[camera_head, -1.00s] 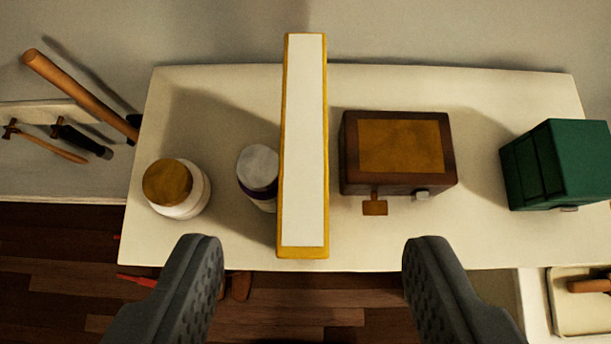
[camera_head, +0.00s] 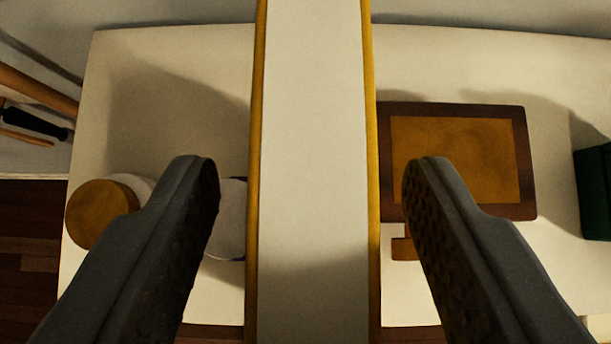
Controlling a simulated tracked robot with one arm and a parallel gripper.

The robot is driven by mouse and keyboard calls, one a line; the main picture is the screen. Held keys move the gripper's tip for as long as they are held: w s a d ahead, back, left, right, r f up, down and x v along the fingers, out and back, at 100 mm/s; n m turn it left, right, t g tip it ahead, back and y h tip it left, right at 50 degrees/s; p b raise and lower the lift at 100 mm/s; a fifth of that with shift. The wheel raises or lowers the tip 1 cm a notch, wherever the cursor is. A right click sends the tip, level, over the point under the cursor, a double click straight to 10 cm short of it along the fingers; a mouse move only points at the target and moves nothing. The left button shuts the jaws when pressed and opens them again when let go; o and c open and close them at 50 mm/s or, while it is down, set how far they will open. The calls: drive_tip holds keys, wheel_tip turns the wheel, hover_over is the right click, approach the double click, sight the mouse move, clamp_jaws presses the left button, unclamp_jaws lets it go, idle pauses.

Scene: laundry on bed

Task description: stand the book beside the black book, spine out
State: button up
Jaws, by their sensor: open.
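A book with yellow covers and a white page edge (camera_head: 312,160) stands upright on a pale shelf, its page edge facing up at me. My gripper (camera_head: 310,175) is open, with one dark finger on each side of the book. There is a gap between each finger and the covers, so I see no contact. The book's far end runs past the top of the picture and its near end past the bottom. I see no black book in this view.
The pale shelf (camera_head: 165,120) holds a jar with a brown lid (camera_head: 98,213) and a white-topped jar (camera_head: 232,215), partly behind the left finger. A dark green object (camera_head: 594,190) is at the right edge. Handled tools (camera_head: 35,122) lie at left.

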drive_tip(key=shift+w+f, duration=0.25)
drive_tip(key=shift+w, duration=0.05)
clamp_jaws()
